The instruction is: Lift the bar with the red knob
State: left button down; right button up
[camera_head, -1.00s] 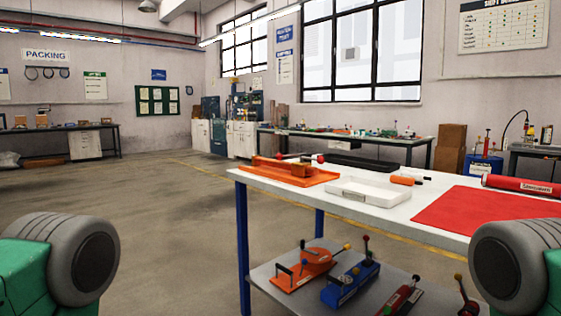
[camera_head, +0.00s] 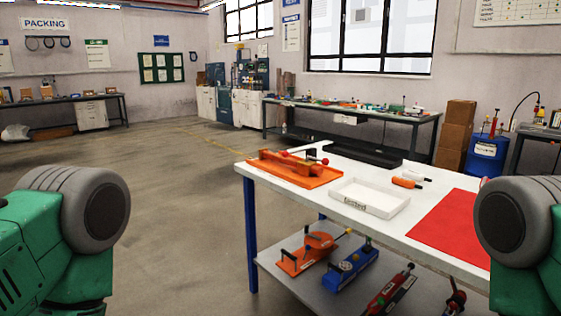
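An orange fixture (camera_head: 291,166) sits on an orange tray (camera_head: 262,176) at the left end of the white worktable. My two arms show only as green and grey links at the lower left and lower right edges. Neither gripper is in view, and nothing of mine touches the fixture.
On the worktable (camera_head: 335,222) lie a white tray (camera_head: 377,211), an orange-handled tool (camera_head: 404,183), a black tray (camera_head: 350,154) and a red mat (camera_head: 450,222). The lower shelf holds an orange device (camera_head: 307,253), a blue device (camera_head: 351,267) and others. Floor left of the table is clear.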

aim_at(285, 153)
jog(key=i+j+z, duration=0.15)
jog(key=i+j, duration=0.15)
jog(key=i+j+z, duration=0.2)
jog(key=i+j, duration=0.15)
jog(key=i+j+z, duration=0.15)
jog(key=i+j, duration=0.2)
jog(key=i+j+z, duration=0.15)
jog(key=j, duration=0.3)
jog(key=i+j+z, duration=0.2)
jog(key=i+j, duration=0.2)
jog(key=k+j, duration=0.05)
jog(key=j, duration=0.05)
